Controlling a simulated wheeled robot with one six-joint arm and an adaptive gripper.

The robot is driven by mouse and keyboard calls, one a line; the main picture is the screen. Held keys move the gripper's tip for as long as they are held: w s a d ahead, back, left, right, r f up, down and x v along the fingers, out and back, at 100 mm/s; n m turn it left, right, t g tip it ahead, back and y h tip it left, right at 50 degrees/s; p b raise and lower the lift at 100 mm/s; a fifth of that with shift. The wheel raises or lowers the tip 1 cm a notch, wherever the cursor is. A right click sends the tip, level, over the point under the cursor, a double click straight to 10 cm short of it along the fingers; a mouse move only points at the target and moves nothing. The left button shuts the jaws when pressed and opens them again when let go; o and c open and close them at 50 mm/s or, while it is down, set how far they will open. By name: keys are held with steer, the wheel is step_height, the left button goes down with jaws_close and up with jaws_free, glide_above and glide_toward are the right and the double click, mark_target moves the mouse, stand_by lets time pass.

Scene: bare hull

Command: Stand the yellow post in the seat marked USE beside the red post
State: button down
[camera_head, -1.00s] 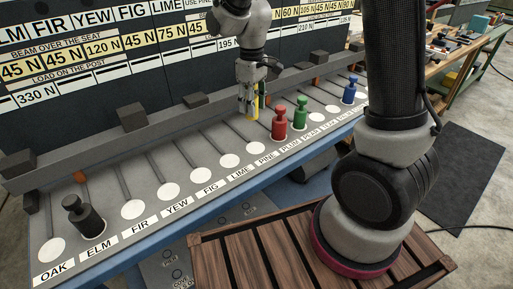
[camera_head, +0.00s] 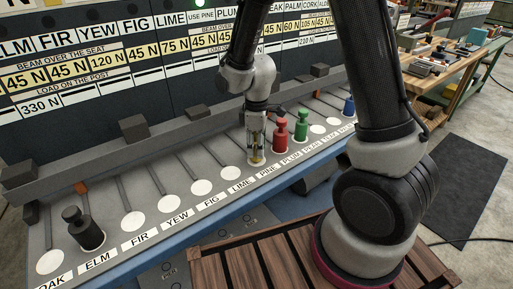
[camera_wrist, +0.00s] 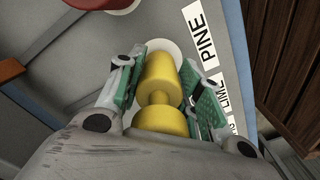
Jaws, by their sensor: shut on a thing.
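The yellow post (camera_head: 256,159) is upright in my gripper (camera_head: 257,146), at the PINE seat, directly left of the red post (camera_head: 280,137). In the wrist view, the yellow post (camera_wrist: 158,85) lies between both finger pads of my gripper (camera_wrist: 160,92), with a white seat disc (camera_wrist: 166,50) behind it, next to the PINE label. I cannot tell whether its base rests fully in the seat. The board label (camera_head: 198,16) above this part of the row reads USE PINE. The red post stands at the PLUM seat.
A green post (camera_head: 300,129) and a blue post (camera_head: 348,106) stand farther right. A dark post (camera_head: 86,230) stands at ELM. The FIR, YEW, FIG and LIME seats (camera_head: 230,173) are empty. A grey rail with dark blocks (camera_head: 133,127) runs behind the seats.

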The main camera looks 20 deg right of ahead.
steer(key=shift+f, duration=0.35)
steer(key=shift+f, duration=0.1)
steer(key=c, duration=1)
jaws_free()
